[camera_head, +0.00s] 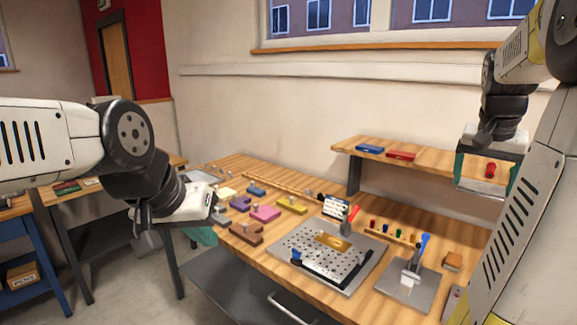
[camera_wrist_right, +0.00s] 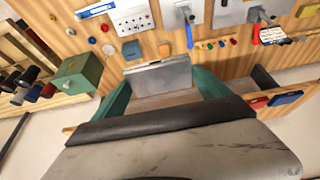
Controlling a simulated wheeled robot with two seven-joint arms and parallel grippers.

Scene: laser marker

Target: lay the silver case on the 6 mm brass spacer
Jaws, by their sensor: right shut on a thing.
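The silver case (camera_wrist_right: 158,76) is held between the green fingers of my right gripper (camera_wrist_right: 160,80), which is shut on it. In the head view my right gripper (camera_head: 486,178) hangs high at the right, above the bench's right end and well away from the plate. The brass spacer (camera_head: 331,241) is a small gold piece lying on the perforated metal plate (camera_head: 318,262) in the middle of the bench. My left gripper (camera_head: 204,235) is low at the left, beside the bench end; its finger gap is not clear.
Coloured blocks, among them a pink one (camera_head: 265,213) and a brown one (camera_head: 246,232), lie left of the plate. A blue-handled clamp on a grey base (camera_head: 405,286) stands to its right. A raised shelf (camera_head: 425,168) runs behind. A green box (camera_wrist_right: 78,75) shows in the wrist view.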

